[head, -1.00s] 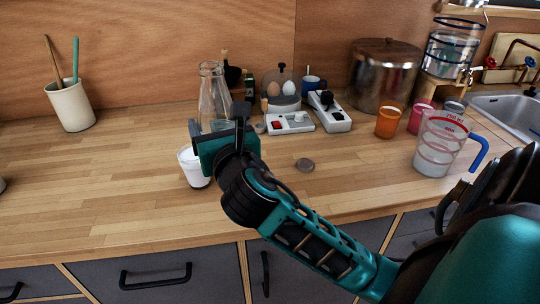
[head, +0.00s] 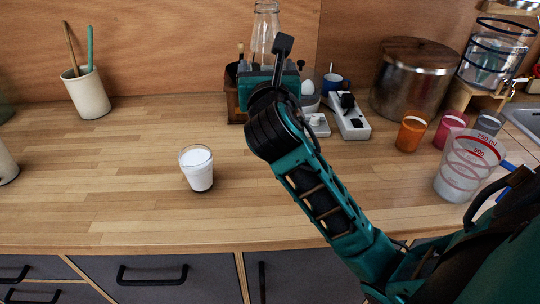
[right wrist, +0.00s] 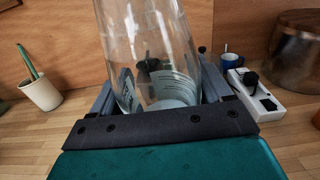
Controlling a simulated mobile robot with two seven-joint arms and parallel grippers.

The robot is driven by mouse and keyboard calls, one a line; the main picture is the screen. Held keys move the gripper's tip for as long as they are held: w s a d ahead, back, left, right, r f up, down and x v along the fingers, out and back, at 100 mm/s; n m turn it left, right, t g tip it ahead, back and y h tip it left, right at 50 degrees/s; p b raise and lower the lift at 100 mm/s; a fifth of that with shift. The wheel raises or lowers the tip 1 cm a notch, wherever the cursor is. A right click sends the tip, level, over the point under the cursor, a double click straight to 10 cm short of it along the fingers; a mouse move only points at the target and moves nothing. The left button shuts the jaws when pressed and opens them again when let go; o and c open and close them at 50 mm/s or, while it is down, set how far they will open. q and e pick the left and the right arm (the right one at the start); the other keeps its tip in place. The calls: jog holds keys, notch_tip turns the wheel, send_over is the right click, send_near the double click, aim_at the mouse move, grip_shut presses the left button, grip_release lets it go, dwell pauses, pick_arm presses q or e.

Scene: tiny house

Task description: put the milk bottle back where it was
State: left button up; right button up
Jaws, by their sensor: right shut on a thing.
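The milk bottle (head: 264,32) is clear glass and upright, seen at the back of the counter against the wood wall; its lower part is hidden behind my right gripper (head: 272,72). In the right wrist view the bottle (right wrist: 150,45) stands between the two fingers of my right gripper (right wrist: 160,92), which are shut on it. It looks nearly empty, with something pale near its bottom. A glass of milk (head: 198,170) stands alone on the counter, left of and nearer than the gripper. I cannot tell whether the bottle touches anything below. My left gripper is out of view.
A dark wooden box (head: 236,106) is partly hidden behind my gripper. The left-middle counter (head: 110,160) is clear.

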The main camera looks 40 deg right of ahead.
jog(key=shift+f+b, duration=1.25)
jog(key=shift+f, duration=7.65)
jog(key=shift+f, duration=0.15)
jog(key=o, duration=1.6)
jog(key=shift+c, duration=0.2)
jog(key=shift+s, duration=0.1)
